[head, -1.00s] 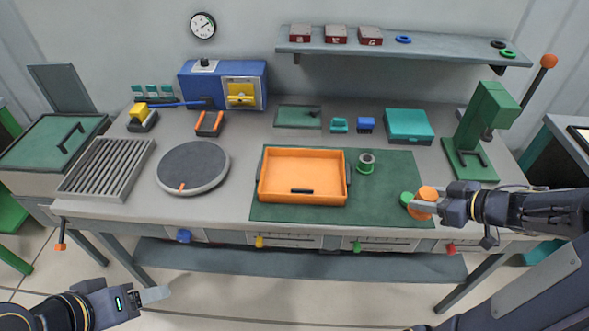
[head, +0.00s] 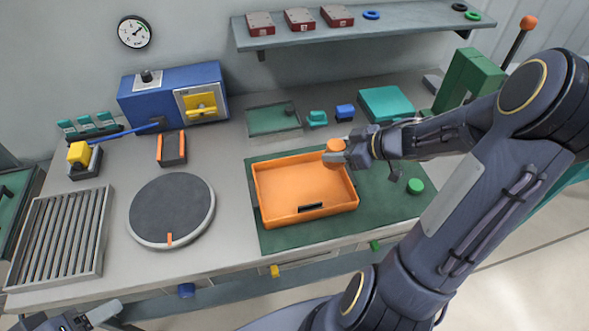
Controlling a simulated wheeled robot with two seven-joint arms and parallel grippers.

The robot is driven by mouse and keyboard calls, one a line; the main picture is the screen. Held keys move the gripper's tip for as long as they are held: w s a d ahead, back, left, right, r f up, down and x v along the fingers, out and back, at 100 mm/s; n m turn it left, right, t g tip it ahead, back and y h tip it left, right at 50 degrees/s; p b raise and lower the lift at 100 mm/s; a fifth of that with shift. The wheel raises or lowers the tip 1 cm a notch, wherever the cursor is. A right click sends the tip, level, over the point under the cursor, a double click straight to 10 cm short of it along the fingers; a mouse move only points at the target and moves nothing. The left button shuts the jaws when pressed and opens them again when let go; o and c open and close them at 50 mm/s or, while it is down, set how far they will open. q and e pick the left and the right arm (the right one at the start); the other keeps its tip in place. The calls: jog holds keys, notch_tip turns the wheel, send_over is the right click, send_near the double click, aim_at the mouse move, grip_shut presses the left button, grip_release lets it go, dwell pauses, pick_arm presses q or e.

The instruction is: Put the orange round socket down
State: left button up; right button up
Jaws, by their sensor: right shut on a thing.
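The orange round socket (head: 335,146) is in my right gripper (head: 335,157), which is shut on it. It is held at the back right corner of the orange tray (head: 303,218); I cannot tell how high above the rim it is. The tray looks empty and lies on the green mat (head: 268,238). My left gripper (head: 100,314) is only partly in view at the bottom left, away from the table's objects; its jaw opening does not show clearly.
A green round piece (head: 415,186) stands on the mat's right part. A round turntable (head: 172,208) and a ribbed rack (head: 62,236) lie to the left. A teal box (head: 386,103) stands behind. My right arm covers much of the right side.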

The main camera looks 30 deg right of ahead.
jog(key=b+x, duration=0.1)
jog(key=x, duration=0.3)
jog(key=b+x, duration=0.1)
jog(key=x, duration=0.2)
jog(key=s+a+x, duration=0.1)
jog(key=x, duration=0.3)
jog(key=shift+a+f+b, duration=0.1)
jog(key=shift+f+b, duration=0.3)
jog(key=shift+f, duration=0.15)
jog(key=shift+w+a+f+b, duration=0.15)
jog(key=shift+f+b, duration=0.3)
jog(key=shift+f, duration=0.5)
jog(key=shift+w+a+f+b, duration=0.15)
jog(key=shift+f+b, duration=0.25)
jog(key=shift+f, duration=0.5)
jog(key=shift+f, duration=0.15)
jog(key=o, duration=0.9)
jog(key=shift+d+f, duration=0.1)
jog(key=shift+o, duration=0.7)
